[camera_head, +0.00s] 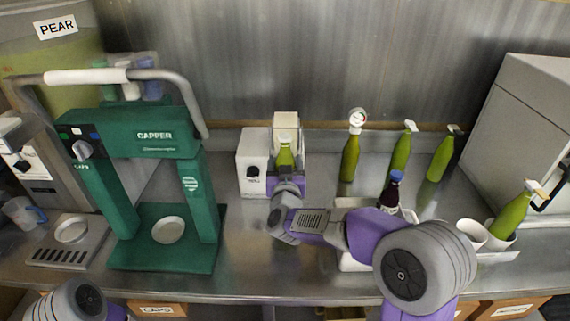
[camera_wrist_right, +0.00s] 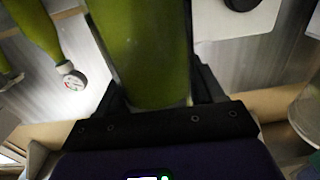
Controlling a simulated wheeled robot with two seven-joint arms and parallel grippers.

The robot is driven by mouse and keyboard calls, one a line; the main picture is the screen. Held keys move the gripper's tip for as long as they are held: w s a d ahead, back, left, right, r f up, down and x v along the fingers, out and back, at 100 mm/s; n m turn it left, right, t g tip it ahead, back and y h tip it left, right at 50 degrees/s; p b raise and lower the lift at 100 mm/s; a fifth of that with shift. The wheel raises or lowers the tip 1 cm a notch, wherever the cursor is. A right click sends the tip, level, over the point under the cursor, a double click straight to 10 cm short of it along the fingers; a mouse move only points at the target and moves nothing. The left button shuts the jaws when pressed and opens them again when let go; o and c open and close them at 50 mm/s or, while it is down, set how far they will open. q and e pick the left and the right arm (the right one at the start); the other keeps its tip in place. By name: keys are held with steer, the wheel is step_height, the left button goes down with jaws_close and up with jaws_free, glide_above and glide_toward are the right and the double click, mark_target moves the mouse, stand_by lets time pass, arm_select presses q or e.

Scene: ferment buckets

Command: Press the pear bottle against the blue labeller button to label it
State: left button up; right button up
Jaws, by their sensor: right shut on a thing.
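A green bottle (camera_head: 285,158), the pear bottle by its colour, stands in front of the white labeller (camera_head: 287,120) at the back of the bench. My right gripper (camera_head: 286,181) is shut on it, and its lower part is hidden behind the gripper. In the right wrist view the bottle (camera_wrist_right: 150,45) fills the space between the two dark fingers (camera_wrist_right: 155,92). The blue button is not visible. I cannot tell whether the bottle touches the labeller. My left gripper is out of view; only a piece of my left arm shows at the bottom left.
A white box with a black knob (camera_head: 252,165) stands left of the bottle. The green capper (camera_head: 155,140) is further left. Several green bottles (camera_head: 349,160) stand to the right, with a dark blue-capped bottle (camera_head: 391,190) behind my right arm. White cups (camera_head: 472,234) are at the right.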

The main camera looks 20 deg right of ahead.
steer(key=shift+v, duration=2.45)
steer(key=shift+a+r, duration=0.15)
steer(key=s+a+r+p, duration=0.2)
steer(key=s+r, duration=0.1)
steer(key=s, duration=0.4)
steer(key=shift+s+p, duration=0.3)
steer(key=shift+f, duration=0.1)
